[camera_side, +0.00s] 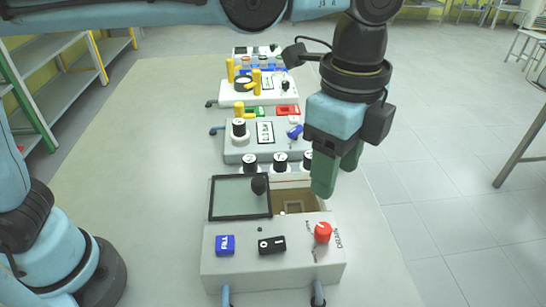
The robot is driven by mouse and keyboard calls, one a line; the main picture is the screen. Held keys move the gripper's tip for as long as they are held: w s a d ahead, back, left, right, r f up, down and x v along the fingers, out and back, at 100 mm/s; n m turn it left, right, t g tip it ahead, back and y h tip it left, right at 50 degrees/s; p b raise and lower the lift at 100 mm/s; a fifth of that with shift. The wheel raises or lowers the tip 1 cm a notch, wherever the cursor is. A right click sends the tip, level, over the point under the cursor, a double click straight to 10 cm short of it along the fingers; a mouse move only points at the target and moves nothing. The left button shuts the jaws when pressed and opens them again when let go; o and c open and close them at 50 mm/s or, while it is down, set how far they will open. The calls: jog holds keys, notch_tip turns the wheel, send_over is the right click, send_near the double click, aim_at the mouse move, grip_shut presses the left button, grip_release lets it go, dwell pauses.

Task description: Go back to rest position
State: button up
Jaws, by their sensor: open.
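My gripper (337,176) points down with its green fingers parted and nothing seen between them. It hangs over the right rear part of the nearest white reactor box (222,262), in front of the open compartment's right end. A dark-framed glass lid (238,197) with a black knob (259,185) covers the left of the box top. To its right, an open compartment (292,205) shows a brownish inside. The box front has a blue button (225,245), a black switch (272,245) and a red knob (322,232). The gap between fingertips and box is hard to judge.
Several more stations stand in a row behind: a grey box (240,155) with black-topped cylinders, and a white box (225,98) with yellow parts. The table (130,150) is clear on the left. Shelves (60,70) stand at the far left.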

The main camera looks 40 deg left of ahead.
jog(key=s+a+f+n+t, duration=0.1)
jog(key=a+f+n+t, duration=0.2)
jog(key=a+n, duration=0.6)
jog(key=s+a+f+n+t, duration=0.1)
jog(key=a+f+n+t, duration=0.3)
jog(key=a+n, duration=0.5)
jog(key=a, duration=1)
jog(key=shift+s+a+f, duration=0.15)
jog(key=shift+s, duration=0.1)
